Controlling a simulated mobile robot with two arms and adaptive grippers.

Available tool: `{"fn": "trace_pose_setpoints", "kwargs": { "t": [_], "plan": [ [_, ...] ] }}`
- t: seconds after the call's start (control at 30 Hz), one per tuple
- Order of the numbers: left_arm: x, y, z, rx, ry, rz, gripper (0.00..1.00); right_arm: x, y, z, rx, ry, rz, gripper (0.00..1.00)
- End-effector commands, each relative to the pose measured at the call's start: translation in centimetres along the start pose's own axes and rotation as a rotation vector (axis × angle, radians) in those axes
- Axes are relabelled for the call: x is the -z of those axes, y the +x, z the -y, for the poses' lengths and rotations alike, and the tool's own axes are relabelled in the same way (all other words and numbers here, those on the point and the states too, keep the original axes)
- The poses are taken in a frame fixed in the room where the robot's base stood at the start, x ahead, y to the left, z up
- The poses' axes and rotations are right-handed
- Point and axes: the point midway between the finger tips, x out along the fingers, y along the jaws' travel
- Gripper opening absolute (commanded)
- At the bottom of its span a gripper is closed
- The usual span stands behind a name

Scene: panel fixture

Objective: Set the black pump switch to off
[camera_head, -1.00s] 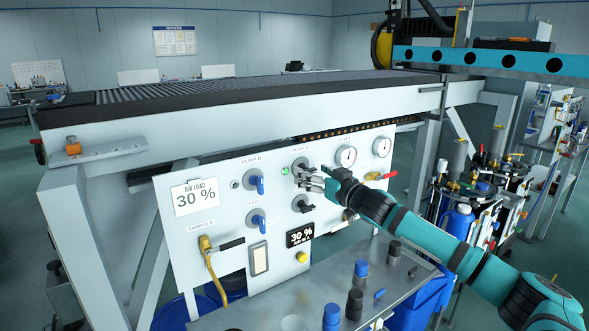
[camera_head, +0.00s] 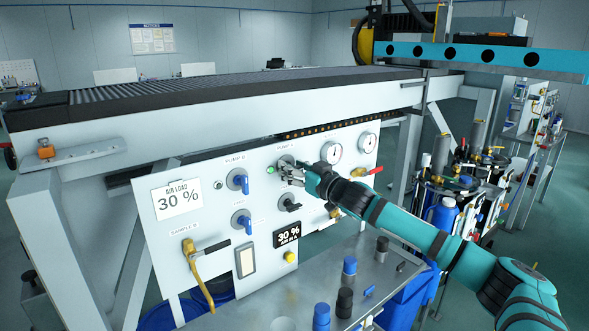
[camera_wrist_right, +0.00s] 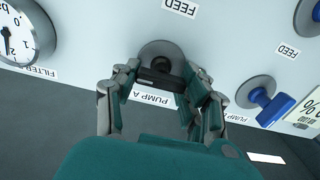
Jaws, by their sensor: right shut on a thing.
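The black pump switch under the PUMP A label shows in the right wrist view (camera_wrist_right: 160,79) as a dark bar handle on a round grey plate. The bar lies nearly level there, tilted slightly. In the head view the switch's plate (camera_head: 287,162) is at the panel's upper middle, and my gripper hides most of the handle. My right gripper (camera_head: 291,173) is at the switch, shut on its handle. In the wrist view its fingers (camera_wrist_right: 163,84) stand on either side of the bar. My left gripper is not in view.
A green lamp (camera_head: 270,170) glows beside the switch. The blue PUMP B switch (camera_head: 239,182) is to its left, another black knob (camera_head: 289,205) below, a gauge (camera_head: 331,153) to its right. A metal bench (camera_head: 325,268) with blue- and black-capped items stands in front.

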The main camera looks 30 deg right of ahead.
Motion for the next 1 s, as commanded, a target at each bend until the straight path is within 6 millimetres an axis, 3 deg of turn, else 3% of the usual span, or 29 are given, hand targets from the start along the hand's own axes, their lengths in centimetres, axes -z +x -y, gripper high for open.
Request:
{"fn": "trace_pose_setpoints", "kwargs": {
  "t": [0.47,1.0],
  "plan": [
    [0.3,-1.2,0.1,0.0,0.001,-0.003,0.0,0.1,0.0,0.1,0.0,-0.132,0.002,0.12],
    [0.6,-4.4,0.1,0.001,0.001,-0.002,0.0,0.1,0.0,0.3,0.0,-0.623,0.001,0.12]
  ]
}}
